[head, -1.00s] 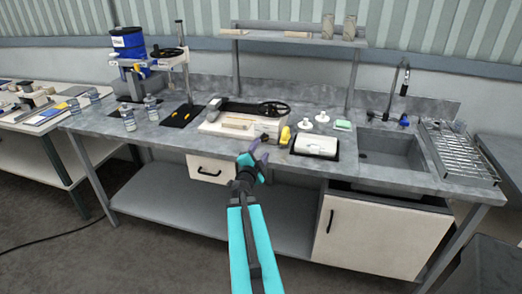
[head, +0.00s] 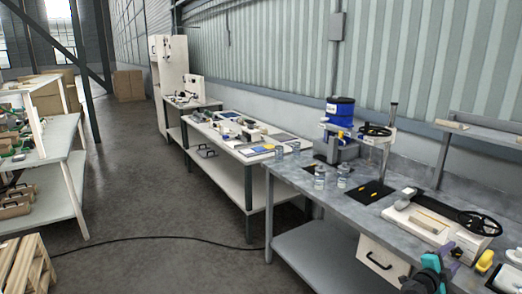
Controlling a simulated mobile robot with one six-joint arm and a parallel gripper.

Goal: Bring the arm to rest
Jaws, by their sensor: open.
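My gripper (head: 447,258) shows at the lower right edge of the head view, with its purple and teal parts in front of the grey workbench. It is open, and I see nothing between its fingers. A yellow object (head: 485,261) lies on the bench just right of it in the picture. Most of my arm is cut off by the bottom edge of the picture.
The grey workbench (head: 350,209) carries a white-based device with a black handwheel (head: 480,223), a blue-topped machine (head: 340,112) and clear jars (head: 343,176). A white table (head: 228,148) stands beyond. A cable (head: 160,238) crosses the open floor. A wooden pallet (head: 27,265) is at lower left.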

